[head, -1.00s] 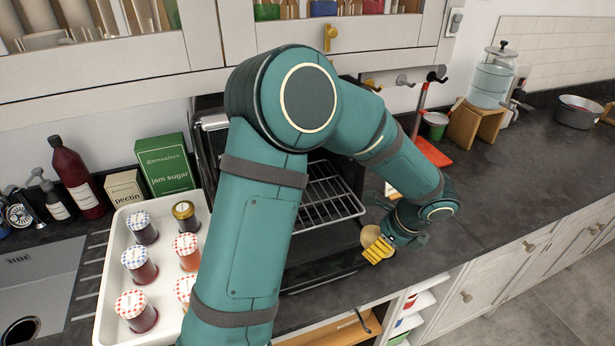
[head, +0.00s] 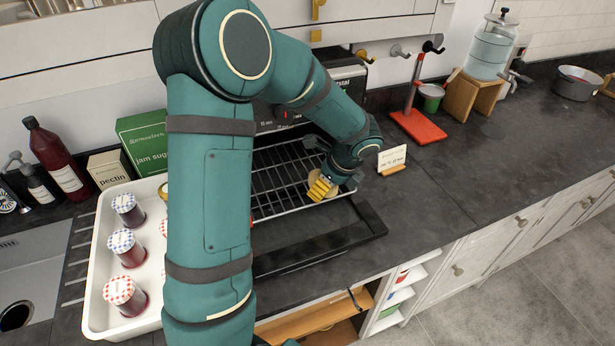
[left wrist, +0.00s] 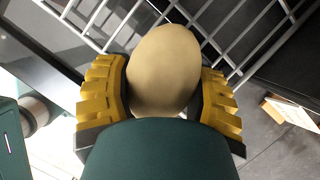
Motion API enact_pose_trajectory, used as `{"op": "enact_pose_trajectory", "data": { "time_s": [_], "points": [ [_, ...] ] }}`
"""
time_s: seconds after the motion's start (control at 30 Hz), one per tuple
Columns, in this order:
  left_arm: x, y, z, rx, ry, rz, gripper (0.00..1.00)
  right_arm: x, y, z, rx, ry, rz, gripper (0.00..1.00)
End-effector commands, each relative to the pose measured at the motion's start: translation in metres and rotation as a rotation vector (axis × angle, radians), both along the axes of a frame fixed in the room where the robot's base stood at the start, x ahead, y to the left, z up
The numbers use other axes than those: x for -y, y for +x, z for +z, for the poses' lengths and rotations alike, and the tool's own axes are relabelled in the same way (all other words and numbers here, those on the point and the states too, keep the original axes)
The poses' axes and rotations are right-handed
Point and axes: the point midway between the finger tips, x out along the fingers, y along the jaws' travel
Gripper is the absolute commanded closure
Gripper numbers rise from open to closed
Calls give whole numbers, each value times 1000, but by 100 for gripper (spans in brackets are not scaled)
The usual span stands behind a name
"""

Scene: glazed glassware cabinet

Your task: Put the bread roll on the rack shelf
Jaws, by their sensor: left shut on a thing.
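The wire rack shelf (head: 272,184) sticks out of the open oven. My left gripper (head: 321,188) is at the right front part of the rack, shut on the tan bread roll (head: 313,177). In the left wrist view the roll (left wrist: 163,65) sits between the two yellow ridged fingers of my left gripper (left wrist: 163,88), with the rack's white bars (left wrist: 115,45) behind it. I cannot tell whether the roll touches the bars. My left arm hides part of the oven and the rack's left side. My right gripper is not in view.
The dark oven door (head: 330,243) lies open below the rack. A white tray (head: 94,300) of jam jars stands at left. A small card in a wooden holder (head: 392,160) and a red stand (head: 418,127) are to the right. The worktop (head: 470,165) right of these is mostly clear.

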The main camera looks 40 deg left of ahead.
Motion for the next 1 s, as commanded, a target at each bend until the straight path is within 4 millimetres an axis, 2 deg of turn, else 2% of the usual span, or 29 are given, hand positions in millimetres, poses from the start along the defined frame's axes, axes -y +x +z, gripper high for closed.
{"op": "enact_pose_trajectory", "data": {
  "time_s": [0.23,0.47,0.57,0.9,0.93,1.0],
  "points": [
    [-16,-2,0,0,0,3,77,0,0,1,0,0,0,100],
    [-51,-6,1,0,0,5,77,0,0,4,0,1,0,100],
    [-51,-6,-6,-1,0,-1,77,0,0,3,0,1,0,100],
    [-51,-6,-10,0,0,-1,77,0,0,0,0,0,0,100],
    [-51,-6,-10,0,0,-1,35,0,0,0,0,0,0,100],
    [-51,-6,-9,0,0,-1,10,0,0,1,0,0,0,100]
  ]
}}
